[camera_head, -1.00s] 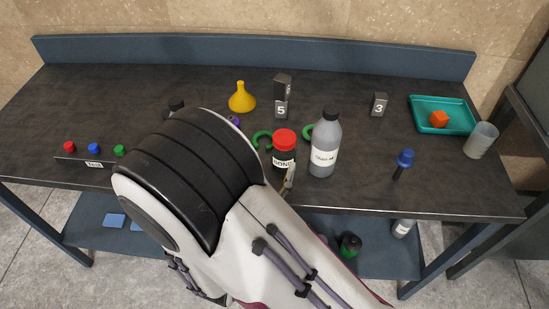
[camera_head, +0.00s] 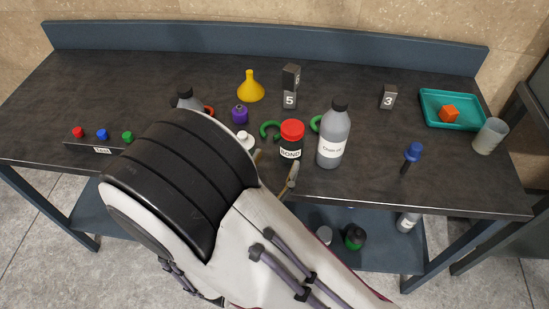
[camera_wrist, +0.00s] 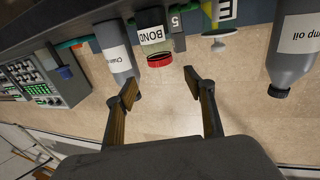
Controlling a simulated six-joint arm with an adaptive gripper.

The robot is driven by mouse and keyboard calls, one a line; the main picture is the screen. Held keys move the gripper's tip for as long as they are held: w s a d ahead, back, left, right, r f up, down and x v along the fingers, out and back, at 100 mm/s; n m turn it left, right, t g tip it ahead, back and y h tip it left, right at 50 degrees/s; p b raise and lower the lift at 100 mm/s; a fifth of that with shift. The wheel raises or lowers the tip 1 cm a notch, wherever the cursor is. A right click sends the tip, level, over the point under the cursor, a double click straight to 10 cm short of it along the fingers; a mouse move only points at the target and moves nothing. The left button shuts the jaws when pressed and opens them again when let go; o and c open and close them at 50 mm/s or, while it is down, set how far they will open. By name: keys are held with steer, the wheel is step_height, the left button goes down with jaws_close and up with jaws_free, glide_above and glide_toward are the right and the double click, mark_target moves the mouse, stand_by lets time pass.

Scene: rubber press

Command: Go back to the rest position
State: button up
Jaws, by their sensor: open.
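My gripper (camera_head: 275,165) is partly hidden behind my arm's large black joint in the head view. One finger shows just in front of the red-capped BOND bottle (camera_head: 291,143). In the wrist view my gripper (camera_wrist: 160,78) is open, with nothing between its fingers. That view is upside down. The BOND bottle (camera_wrist: 153,35) and the grey chain-oil bottle (camera_wrist: 115,52) stand beyond the fingertips, apart from them. A grey pump-oil bottle (camera_wrist: 293,45) shows at the right of the wrist view.
The dark workbench (camera_head: 340,78) holds a yellow funnel (camera_head: 250,88), a purple item (camera_head: 239,115), a blue-handled tool (camera_head: 412,155), a teal tray (camera_head: 432,110) with an orange block, and a clear cup (camera_head: 489,137). Several coloured buttons (camera_head: 102,134) sit at the left.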

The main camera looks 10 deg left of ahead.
steer(key=shift+w, duration=0.1)
steer(key=w+g, duration=0.1)
steer(key=w+m+g+y, duration=0.1)
steer(key=w, duration=0.1)
steer(key=shift+a+f, duration=0.1)
steer(key=shift+f, duration=0.25)
steer(key=shift+w+a+r+g+y, duration=0.65)
steer(key=shift+w+r+g+y, duration=0.75)
steer(key=shift+r+g+y, duration=1.1)
steer(key=s+d+r+n+g+y, duration=0.2)
steer(key=s+d+r+n+y, duration=0.1)
steer(key=s+d+r, duration=0.4)
steer(key=s+d+r+n+g+h, duration=0.1)
steer(key=s+d+h, duration=0.3)
steer(key=s+d, duration=1)
steer(key=d+g, duration=0.1)
steer(key=d, duration=0.2)
steer(key=shift+s+d+r+g, duration=0.2)
steer(key=shift+s+d+g, duration=0.15)
steer(key=shift+s+g, duration=0.05)
